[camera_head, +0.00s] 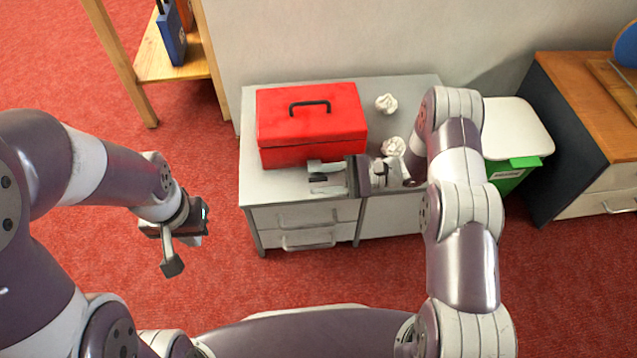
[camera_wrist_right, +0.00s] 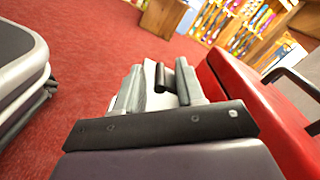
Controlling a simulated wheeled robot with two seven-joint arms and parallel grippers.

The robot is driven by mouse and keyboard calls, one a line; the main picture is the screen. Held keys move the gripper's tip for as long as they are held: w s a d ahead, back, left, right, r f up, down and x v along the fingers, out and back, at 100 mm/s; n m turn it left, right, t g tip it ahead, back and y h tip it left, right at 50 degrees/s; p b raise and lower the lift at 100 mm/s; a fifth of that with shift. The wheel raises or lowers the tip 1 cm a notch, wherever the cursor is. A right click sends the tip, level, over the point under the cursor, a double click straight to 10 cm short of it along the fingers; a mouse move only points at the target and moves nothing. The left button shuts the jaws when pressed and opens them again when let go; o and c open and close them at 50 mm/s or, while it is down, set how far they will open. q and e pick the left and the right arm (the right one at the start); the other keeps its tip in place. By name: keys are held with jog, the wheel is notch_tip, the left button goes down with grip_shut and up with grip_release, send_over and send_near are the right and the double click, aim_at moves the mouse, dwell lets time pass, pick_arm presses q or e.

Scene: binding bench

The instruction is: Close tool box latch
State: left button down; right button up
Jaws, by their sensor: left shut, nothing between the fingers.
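The red tool box (camera_head: 289,131) sits on the grey-topped bench with its lid down and a black handle (camera_head: 310,106) on top. No latch can be made out; part of the box's front is behind my right gripper. In the right wrist view the fingers (camera_wrist_right: 168,83) lie beside the red box (camera_wrist_right: 262,108); contact cannot be told. My left gripper (camera_head: 188,246) is shut and empty, over the red floor left of the bench.
The grey bench (camera_head: 257,188) has drawers in front. Two crumpled white lumps (camera_head: 386,103) lie right of the box. A green bin with a white lid (camera_head: 516,130) and a wooden-topped cabinet (camera_head: 590,95) stand to the right. A wooden shelf (camera_head: 165,66) stands at the back left.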

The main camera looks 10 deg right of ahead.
jog(key=shift+a, duration=0.45)
grip_shut()
jog(key=r+p, duration=0.1)
jog(key=p, duration=0.1)
jog(key=w+r+p, duration=0.1)
jog(key=p, duration=0.1)
jog(key=shift+r, duration=0.2)
jog(key=shift+w+r+p, duration=0.65)
jog(key=shift+w+p, duration=0.25)
jog(key=shift+w, duration=0.05)
jog(key=shift+w+r, duration=0.3)
jog(key=shift+w, duration=0.35)
